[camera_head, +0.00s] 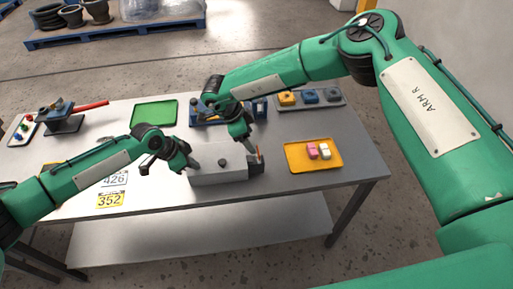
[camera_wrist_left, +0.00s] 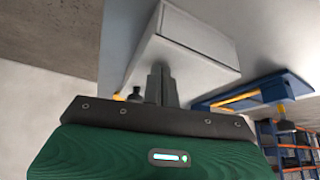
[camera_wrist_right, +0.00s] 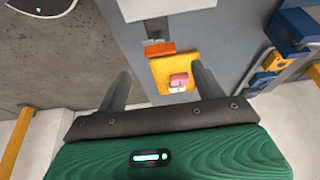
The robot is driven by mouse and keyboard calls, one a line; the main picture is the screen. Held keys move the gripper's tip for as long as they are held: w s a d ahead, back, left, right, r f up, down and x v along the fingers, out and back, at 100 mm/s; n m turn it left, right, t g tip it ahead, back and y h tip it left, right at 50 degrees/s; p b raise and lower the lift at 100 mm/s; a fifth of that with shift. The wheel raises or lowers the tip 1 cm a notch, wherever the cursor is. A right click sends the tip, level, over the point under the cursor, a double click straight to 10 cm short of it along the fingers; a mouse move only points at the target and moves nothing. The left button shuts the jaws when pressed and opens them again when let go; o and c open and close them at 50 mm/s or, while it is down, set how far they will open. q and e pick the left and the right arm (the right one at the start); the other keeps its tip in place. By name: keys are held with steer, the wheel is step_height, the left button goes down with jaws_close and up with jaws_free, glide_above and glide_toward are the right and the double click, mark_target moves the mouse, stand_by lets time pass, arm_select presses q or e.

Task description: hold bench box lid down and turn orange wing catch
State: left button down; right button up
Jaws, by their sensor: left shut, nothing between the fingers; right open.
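The orange wing catch (camera_head: 260,153) is at the box's right end. It also shows in the right wrist view (camera_wrist_right: 160,49), ahead of and between the fingertips. My left gripper (camera_head: 194,165) is shut and empty at the left end of the lid. In the left wrist view its fingertips (camera_wrist_left: 160,68) overlap the box's edge; I cannot tell whether they touch. My right gripper (camera_head: 253,150) is open and points down beside the catch, apart from it.
A yellow tray (camera_head: 296,166) with a pink and a white block lies right of the box. A green tray (camera_head: 154,113), a blue fixture behind the box and a grey tray (camera_head: 330,101) stand further back. Number cards (camera_head: 110,200) lie at the left.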

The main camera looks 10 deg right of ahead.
mark_target(256, 155)
steer(key=x, duration=0.6)
steer(key=shift+f, duration=0.35)
steer(key=c, duration=1)
